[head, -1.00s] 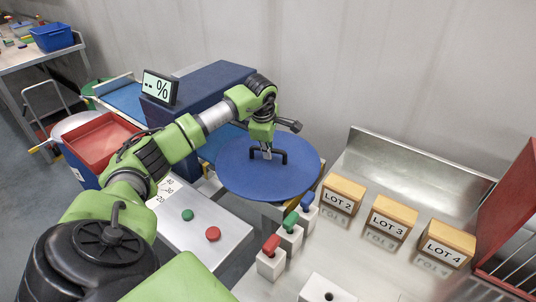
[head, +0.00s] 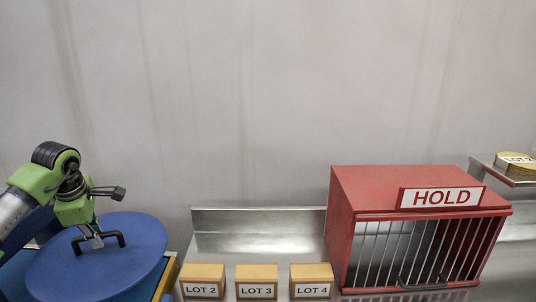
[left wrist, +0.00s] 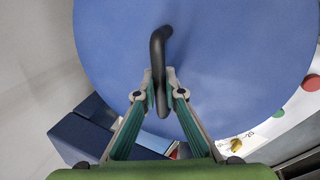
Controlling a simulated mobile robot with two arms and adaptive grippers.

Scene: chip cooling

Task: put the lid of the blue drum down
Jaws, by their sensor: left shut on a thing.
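The lid of the blue drum (head: 135,262) is a wide flat blue disc at the lower left of the head view. It fills much of the left wrist view (left wrist: 235,60). A black bar handle (head: 120,238) stands on its top. My left gripper (head: 96,241) is above the lid, shut on this handle. In the left wrist view its fingertips (left wrist: 159,75) close on both sides of the handle (left wrist: 160,42). What lies under the lid is hidden, so I cannot tell if it rests on anything. My right gripper is not in view.
Wooden blocks marked LOT 2 (head: 203,275), LOT 3 (head: 257,275) and LOT 4 (head: 311,274) stand in a row on the steel bench (head: 265,246), right of the lid. A red barred HOLD cage (head: 345,225) stands farther right. A grey wall (head: 260,100) is behind.

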